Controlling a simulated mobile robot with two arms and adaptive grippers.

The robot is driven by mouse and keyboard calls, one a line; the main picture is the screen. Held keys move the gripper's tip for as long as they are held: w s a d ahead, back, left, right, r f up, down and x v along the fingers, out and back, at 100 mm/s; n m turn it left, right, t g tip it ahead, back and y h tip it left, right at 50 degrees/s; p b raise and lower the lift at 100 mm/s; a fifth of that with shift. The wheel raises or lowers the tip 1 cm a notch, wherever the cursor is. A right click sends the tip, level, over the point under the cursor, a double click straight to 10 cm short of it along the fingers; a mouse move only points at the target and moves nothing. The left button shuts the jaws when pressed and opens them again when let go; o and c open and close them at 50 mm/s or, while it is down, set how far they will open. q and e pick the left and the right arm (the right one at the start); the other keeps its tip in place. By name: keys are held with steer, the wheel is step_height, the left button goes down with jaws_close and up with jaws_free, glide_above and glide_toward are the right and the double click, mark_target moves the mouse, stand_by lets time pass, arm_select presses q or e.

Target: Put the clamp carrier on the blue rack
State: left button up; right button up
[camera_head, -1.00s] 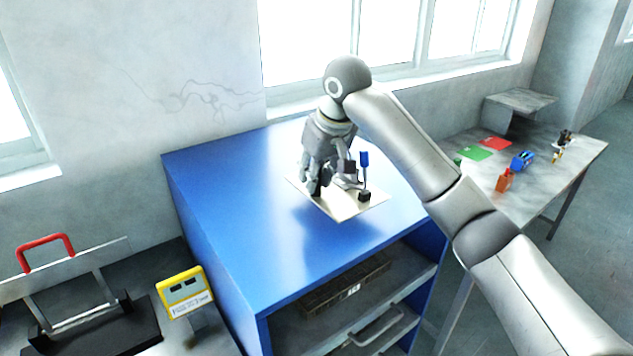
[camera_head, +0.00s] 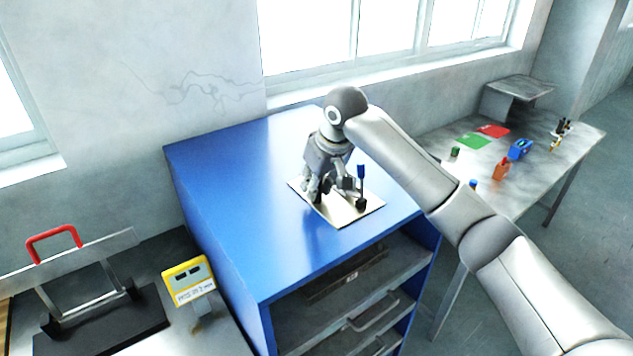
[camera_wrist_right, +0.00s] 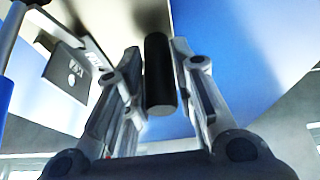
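The clamp carrier (camera_head: 340,212) is a pale flat plate with a black upright grip and a blue-handled clamp (camera_head: 361,178) on it. It lies flat at the blue rack's top, seemingly touching it. The blue rack (camera_head: 255,215) is a tall cabinet with open shelves. My right gripper (camera_head: 326,190) is over the plate's left part, its fingers around the black grip. In the right wrist view the black grip (camera_wrist_right: 160,75) stands between the two fingers (camera_wrist_right: 158,50), close to both pads. My left gripper is not in view.
A grey table (camera_head: 520,200) with small coloured parts and green and red mats stands at right. At left, a bench holds a red-handled device (camera_head: 85,285) and a yellow display box (camera_head: 188,280). The rack top is clear around the carrier.

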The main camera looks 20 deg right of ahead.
steer(key=o, duration=0.3)
steer(key=shift+s+r, duration=0.1)
steer(key=shift+s+r+b, duration=0.1)
steer(key=shift+r+b, duration=0.35)
steer(key=shift+r, duration=0.05)
steer(key=b+v, duration=0.3)
steer(key=v, duration=0.8)
steer(key=shift+b, duration=0.4)
steer(key=shift+s+d, duration=0.1)
steer(key=shift+s, duration=0.05)
